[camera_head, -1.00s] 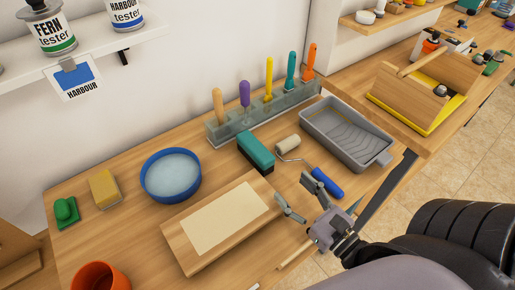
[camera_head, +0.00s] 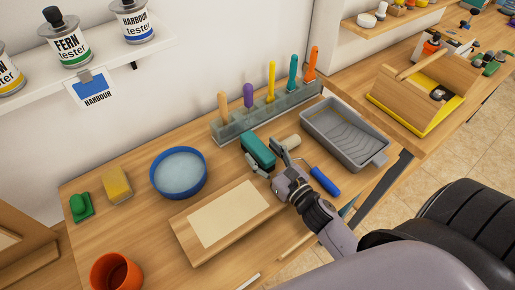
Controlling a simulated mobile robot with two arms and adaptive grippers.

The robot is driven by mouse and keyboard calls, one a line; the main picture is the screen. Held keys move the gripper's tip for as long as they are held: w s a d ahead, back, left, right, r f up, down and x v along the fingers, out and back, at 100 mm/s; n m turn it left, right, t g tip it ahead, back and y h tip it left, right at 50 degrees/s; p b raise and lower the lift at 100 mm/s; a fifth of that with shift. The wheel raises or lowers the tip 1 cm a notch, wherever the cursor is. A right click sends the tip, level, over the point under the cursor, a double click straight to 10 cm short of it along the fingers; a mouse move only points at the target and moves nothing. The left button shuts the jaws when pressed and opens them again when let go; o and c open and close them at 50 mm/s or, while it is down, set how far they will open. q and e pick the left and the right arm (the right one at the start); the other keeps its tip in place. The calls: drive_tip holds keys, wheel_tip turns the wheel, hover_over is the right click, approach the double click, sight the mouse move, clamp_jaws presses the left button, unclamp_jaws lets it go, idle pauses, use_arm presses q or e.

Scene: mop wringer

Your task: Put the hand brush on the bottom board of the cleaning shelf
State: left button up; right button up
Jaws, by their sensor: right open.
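A teal block with a dark underside (camera_head: 257,149), which looks like the hand brush, lies on the workbench just in front of the bin of upright tools. My right gripper (camera_head: 266,161) is open at its near end, one finger on each side of that end. I cannot tell whether the fingers touch it. No shelf that is clearly the cleaning shelf shows. My left gripper is not in view.
A paint roller with a blue handle (camera_head: 325,181) lies right of my gripper, with a grey paint tray (camera_head: 345,133) beyond. A wooden board (camera_head: 190,236), a blue bowl (camera_head: 178,174), a yellow sponge (camera_head: 117,186) and an orange pot (camera_head: 116,272) stand to the left.

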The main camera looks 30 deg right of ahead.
sight(258, 145)
drive_tip(key=w, duration=0.3)
drive_tip(key=shift+w+a+p, duration=0.15)
drive_tip(key=shift+w+p, duration=0.15)
drive_tip(key=shift+p, duration=0.05)
drive_tip(key=shift+s, duration=0.1)
drive_tip(key=shift+c, duration=1.4)
clamp_jaws()
drive_tip(key=shift+r, duration=0.1)
